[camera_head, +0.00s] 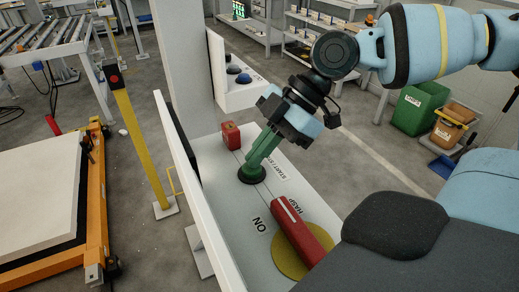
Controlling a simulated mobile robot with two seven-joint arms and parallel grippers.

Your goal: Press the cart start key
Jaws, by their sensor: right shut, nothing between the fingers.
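The cart start key is a dark green round button (243,176) on the pale sloping panel (210,180), beside a label that begins "START". My right gripper (257,163) comes down from the upper right, tilted, with its green fingers shut and empty. Its fingertips are over the button and appear to meet it; I cannot tell whether the button is pushed in. The fingers hide part of the button. My left gripper is not in view.
A red handle (302,233) on a yellow disc (284,260), near "HASP" and "ON" labels, sits nearer on the panel. A red block (230,134) sits farther back. A white box with dark and blue domes (239,95) stands behind. An orange-framed cart (95,222) is at left.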

